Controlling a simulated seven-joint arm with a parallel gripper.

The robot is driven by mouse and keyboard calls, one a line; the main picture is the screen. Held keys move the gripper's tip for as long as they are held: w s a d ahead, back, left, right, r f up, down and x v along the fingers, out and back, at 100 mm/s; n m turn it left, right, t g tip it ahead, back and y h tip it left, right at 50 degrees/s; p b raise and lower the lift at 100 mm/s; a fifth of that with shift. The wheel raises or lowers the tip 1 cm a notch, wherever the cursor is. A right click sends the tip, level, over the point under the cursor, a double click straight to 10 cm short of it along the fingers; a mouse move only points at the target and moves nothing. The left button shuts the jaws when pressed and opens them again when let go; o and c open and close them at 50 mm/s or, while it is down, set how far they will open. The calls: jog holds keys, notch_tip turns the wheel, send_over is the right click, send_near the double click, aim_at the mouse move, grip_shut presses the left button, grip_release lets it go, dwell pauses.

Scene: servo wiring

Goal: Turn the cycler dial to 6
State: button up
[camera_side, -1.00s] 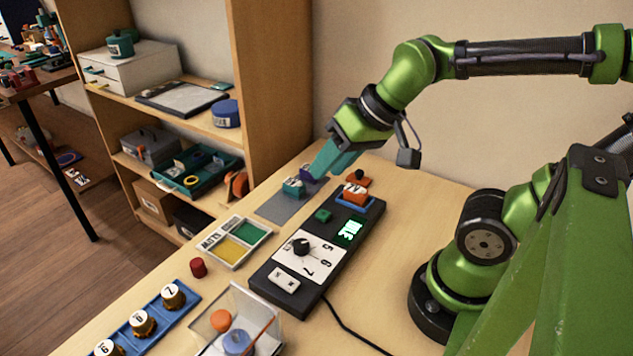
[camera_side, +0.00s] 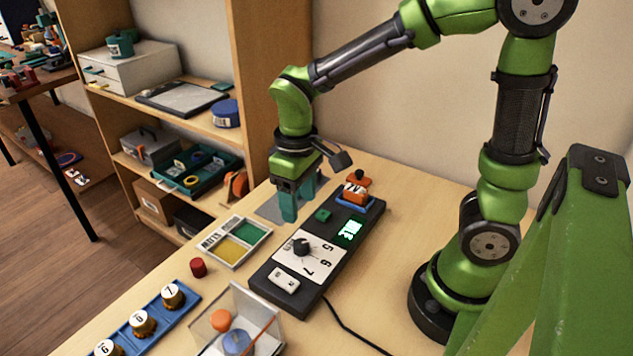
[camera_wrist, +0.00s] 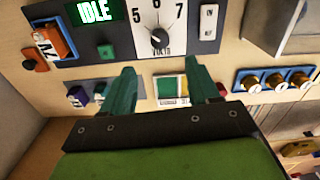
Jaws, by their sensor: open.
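The cycler (camera_side: 319,240) is a long black box on the table with a white dial face. Its black dial knob (camera_side: 301,246) stands beside the numbers 5, 6 and 7. The wrist view shows the dial (camera_wrist: 160,39) below the 6; its exact pointer angle is too small to be sure of. The green display (camera_wrist: 95,12) reads IDLE. My gripper (camera_side: 289,216) points down, beyond the dial in the side view and apart from it. In the wrist view my gripper (camera_wrist: 162,76) is open and empty, its teal fingers spread below the dial.
An orange switch block (camera_side: 356,194) and a green button (camera_side: 323,215) are on the cycler's far part. A tray with yellow and green compartments (camera_side: 235,243) lies left of it. A clear box (camera_side: 240,325) and blue rack of brass knobs (camera_side: 143,323) stand in front.

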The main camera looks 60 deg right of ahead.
aim_at(301, 243)
notch_tip(301, 243, down, 10)
jog(key=shift+f, duration=0.2)
jog(key=c, duration=1)
jog(key=shift+c, duration=0.2)
